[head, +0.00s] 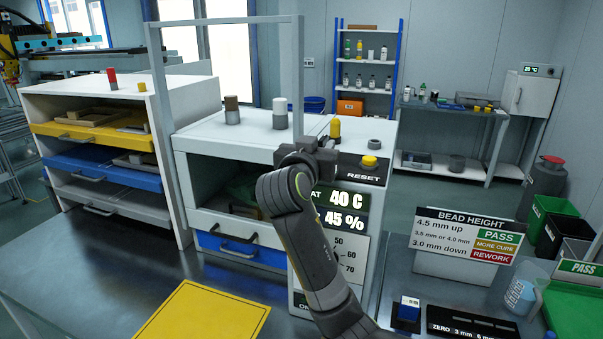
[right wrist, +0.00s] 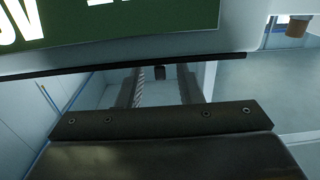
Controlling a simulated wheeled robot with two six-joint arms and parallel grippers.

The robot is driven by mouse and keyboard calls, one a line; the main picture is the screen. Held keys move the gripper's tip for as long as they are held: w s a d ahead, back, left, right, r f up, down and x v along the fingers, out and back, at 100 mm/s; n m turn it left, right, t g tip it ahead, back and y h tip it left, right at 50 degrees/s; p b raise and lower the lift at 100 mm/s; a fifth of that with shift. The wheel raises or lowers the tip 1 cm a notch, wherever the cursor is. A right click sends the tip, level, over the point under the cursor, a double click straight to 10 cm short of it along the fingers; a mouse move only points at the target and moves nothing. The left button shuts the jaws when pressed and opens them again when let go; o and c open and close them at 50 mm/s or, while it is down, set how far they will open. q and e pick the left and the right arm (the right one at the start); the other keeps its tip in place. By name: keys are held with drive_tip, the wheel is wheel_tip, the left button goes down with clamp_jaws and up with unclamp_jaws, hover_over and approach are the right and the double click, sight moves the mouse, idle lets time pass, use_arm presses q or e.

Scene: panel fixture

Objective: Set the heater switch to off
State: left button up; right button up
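The control panel (head: 372,215) stands at the centre in the head view. Its display (head: 345,208) reads 40 C and 45 %, above a dial scale (head: 350,257) marked 50, 60 and 70. Part of an "ON" label (head: 304,307) shows low on the panel; I cannot make out the heater switch, and my right arm covers much of the front. My right gripper (head: 308,152) is at the panel's upper left, its fingers poorly seen there. My left gripper is out of view.
A yellow button (head: 370,161) sits above RESET. A white drawer unit (head: 230,218) stands left of the panel. A yellow mat (head: 205,315) lies in front. A bead height sign (head: 465,235) and a beaker (head: 525,290) stand at the right. A dark green sign (right wrist: 110,20) is close in the wrist view.

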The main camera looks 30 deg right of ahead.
drive_tip(key=b+v, duration=0.4)
drive_tip(key=v, duration=0.9)
drive_tip(key=shift+s+a, duration=0.2)
drive_tip(key=shift+s, duration=0.05)
